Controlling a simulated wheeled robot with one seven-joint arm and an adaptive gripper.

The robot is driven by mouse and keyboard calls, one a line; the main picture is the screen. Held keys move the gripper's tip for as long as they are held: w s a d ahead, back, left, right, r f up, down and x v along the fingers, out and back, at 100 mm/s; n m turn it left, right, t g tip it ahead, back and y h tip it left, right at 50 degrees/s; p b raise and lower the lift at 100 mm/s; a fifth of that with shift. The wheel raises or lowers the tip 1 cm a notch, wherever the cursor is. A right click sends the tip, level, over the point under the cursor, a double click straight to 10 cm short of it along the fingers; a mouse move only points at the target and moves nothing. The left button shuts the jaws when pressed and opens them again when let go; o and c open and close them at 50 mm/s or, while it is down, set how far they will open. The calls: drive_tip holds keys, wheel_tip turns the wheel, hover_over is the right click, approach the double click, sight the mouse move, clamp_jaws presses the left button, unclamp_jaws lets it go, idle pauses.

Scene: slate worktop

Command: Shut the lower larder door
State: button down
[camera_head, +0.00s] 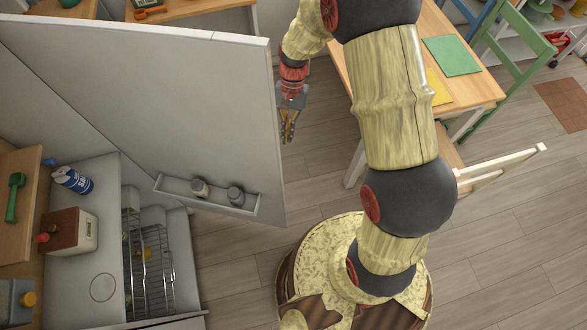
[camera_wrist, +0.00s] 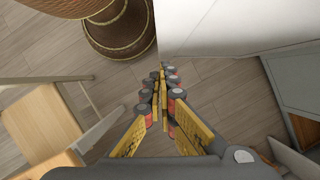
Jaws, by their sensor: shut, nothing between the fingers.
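The larder door (camera_head: 150,95) is a large pale panel that stands wide open in the head view. Its inner face carries a narrow shelf (camera_head: 225,203) with two small jars. The open larder, with wire racks (camera_head: 147,262), shows at lower left. My gripper (camera_head: 288,133) points down just right of the door's free edge and is shut and empty. In the wrist view the fingertips (camera_wrist: 163,76) are close beside the corner of the white door (camera_wrist: 225,25). I cannot tell whether they touch it.
A wooden table (camera_head: 470,75) with a green mat (camera_head: 451,55) stands to the right, with a green chair (camera_head: 520,55) beyond. A pale chair (camera_head: 500,172) is right of my arm. A brown-and-white box (camera_head: 72,232) and a blue-and-white can (camera_head: 72,180) are at left. Bare floor (camera_head: 310,180) lies right of the door.

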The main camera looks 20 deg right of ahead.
drive_tip(key=s+a+f+b, duration=0.2)
drive_tip(key=s+a+f, duration=0.2)
drive_tip(key=f, duration=0.5)
drive_tip(key=s, duration=0.2)
drive_tip(key=shift+s+f+b, duration=0.2)
drive_tip(key=shift+s+b, duration=0.15)
drive_tip(key=shift+b, duration=0.05)
drive_tip(key=shift+s+a, duration=0.1)
